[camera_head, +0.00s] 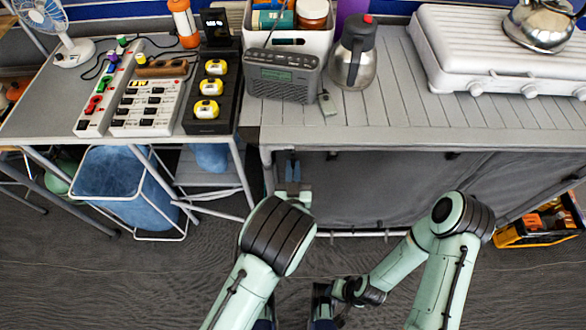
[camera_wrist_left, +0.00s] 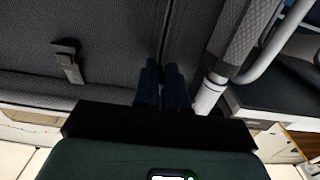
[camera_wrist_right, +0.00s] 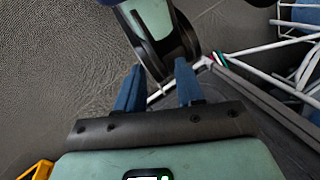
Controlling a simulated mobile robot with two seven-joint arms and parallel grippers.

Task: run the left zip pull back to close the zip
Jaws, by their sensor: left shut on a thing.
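The grey fabric cupboard front (camera_head: 385,188) hangs under the slatted counter. My left gripper (camera_head: 293,172) is at its upper left edge, with the blue fingers pointing at the fabric. In the left wrist view, my left gripper (camera_wrist_left: 162,85) has its fingers close together, shut on the left zip pull beside a dark seam in the fabric (camera_wrist_left: 110,25). The pull itself is mostly hidden between the fingers. My right gripper (camera_wrist_right: 158,88) is open and empty, low in front of the cupboard and away from the fabric.
A radio (camera_head: 284,75) and a flask (camera_head: 354,55) stand on the counter. A side table (camera_head: 50,100) with a blue bin (camera_head: 115,185) under it is on the left. A yellow-black crate (camera_head: 540,228) is at right.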

